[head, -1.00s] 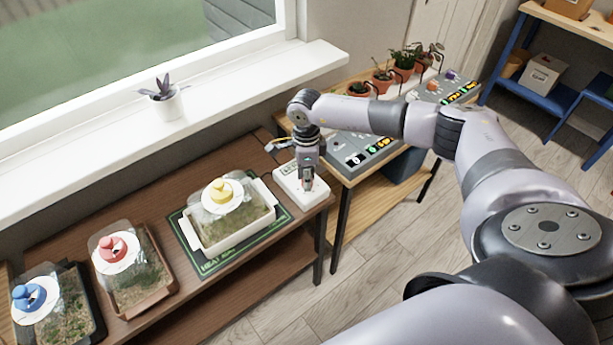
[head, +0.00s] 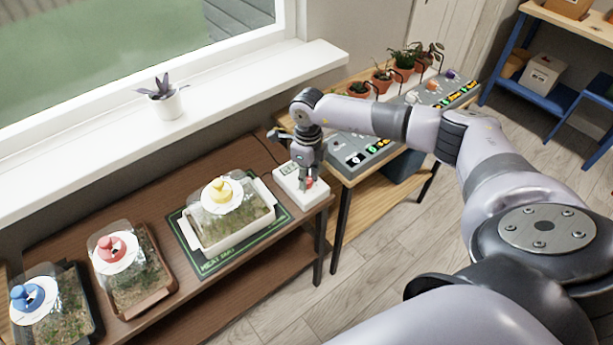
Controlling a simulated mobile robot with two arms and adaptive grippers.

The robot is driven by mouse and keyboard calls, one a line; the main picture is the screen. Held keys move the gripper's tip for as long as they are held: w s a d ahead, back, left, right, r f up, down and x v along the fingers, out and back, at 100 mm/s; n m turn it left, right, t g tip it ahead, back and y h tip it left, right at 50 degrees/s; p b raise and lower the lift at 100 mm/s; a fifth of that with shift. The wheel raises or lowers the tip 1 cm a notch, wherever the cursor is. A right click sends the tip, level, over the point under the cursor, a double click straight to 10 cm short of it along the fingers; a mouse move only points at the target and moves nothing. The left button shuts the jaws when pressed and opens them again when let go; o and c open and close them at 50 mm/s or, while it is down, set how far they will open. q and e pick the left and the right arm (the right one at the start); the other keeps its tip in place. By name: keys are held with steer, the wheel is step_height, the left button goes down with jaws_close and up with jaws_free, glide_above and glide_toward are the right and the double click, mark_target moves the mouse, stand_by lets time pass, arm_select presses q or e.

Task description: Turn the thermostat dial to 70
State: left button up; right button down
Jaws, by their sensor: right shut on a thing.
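The thermostat (head: 318,193) is a white box at the right end of the brown shelf, beside the heat mat. A small display (head: 288,169) shows on its top, but its reading is too small to make out. A red dial (head: 309,182) shows at the fingertips and is partly hidden by them. My right gripper (head: 306,185) points down over the thermostat and is shut on the dial. The number the dial points to cannot be read. My left gripper is not in view.
A tray with a yellow-knobbed cover (head: 222,194) stands on the green heat mat (head: 215,264), close left of the thermostat. Red-knobbed (head: 113,246) and blue-knobbed (head: 28,298) covered trays stand further left. A grey panel (head: 365,155) and potted plants lie behind my right arm.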

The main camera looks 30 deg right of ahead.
steer(key=m, duration=0.3)
steer(key=shift+m, duration=0.5)
steer(key=c, duration=1.3)
jaws_free()
steer(key=shift+r, duration=0.15)
step_height(320, 180, up, 12)
steer(key=shift+d, duration=0.25)
